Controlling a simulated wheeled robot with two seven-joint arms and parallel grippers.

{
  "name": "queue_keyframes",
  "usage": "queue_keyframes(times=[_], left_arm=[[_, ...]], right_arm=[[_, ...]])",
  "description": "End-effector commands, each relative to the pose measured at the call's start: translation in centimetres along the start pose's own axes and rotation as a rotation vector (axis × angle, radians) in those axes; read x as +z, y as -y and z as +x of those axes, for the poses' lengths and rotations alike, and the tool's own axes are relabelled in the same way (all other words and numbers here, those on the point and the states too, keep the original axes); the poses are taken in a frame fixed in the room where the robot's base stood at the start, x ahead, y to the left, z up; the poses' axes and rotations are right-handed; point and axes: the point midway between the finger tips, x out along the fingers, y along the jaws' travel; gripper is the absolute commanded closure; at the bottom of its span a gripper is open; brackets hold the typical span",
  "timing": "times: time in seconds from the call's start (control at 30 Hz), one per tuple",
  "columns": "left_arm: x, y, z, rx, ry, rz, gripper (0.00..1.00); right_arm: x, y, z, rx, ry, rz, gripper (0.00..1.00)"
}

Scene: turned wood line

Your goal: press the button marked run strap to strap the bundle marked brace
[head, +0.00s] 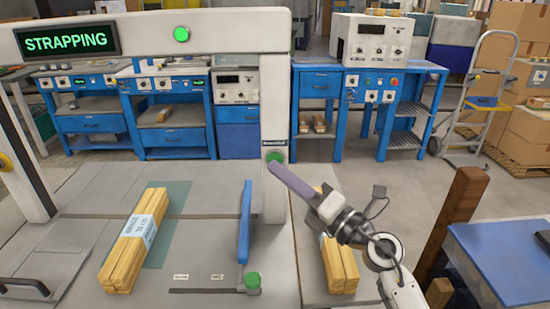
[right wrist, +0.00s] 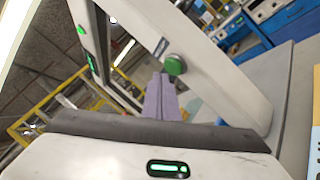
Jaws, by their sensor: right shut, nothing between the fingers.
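The green button (head: 276,156) sits on the machine's white right post, under a small dark label too small to read surely. It also shows in the right wrist view (right wrist: 175,64). My right gripper (head: 274,168) is shut and empty, its purple fingertips at the button's lower edge; I cannot tell whether they touch. The fingers show in the right wrist view (right wrist: 161,82) just below and left of the button. The wooden bundle (head: 122,262) with a white label lies under the arch. The sign (head: 66,41) reads STRAPPING. My left gripper is out of view.
A second wooden bundle (head: 340,268) lies right of the post, partly behind my right arm. A blue upright bar (head: 244,222) and another green button (head: 252,281) stand on the machine table. A green lamp (head: 181,34) is lit on the arch. A brown post (head: 462,205) stands at right.

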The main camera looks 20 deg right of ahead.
Motion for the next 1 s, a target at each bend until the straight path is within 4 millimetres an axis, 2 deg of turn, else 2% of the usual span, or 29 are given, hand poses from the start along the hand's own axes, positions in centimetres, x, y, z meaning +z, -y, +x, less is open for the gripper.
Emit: queue_keyframes(times=[0.33, 0.8, 1.0], left_arm=[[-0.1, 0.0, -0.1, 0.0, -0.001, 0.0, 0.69], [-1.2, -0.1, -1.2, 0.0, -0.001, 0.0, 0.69], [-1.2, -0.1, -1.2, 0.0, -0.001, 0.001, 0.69]], right_arm=[[-0.1, -0.1, -0.2, 0.0, -0.001, -0.001, 1.0], [-2.3, -2.4, -3.2, -0.001, -0.001, 0.0, 1.0], [-2.6, -2.6, -3.6, 0.0, 0.0, -0.001, 1.0]])
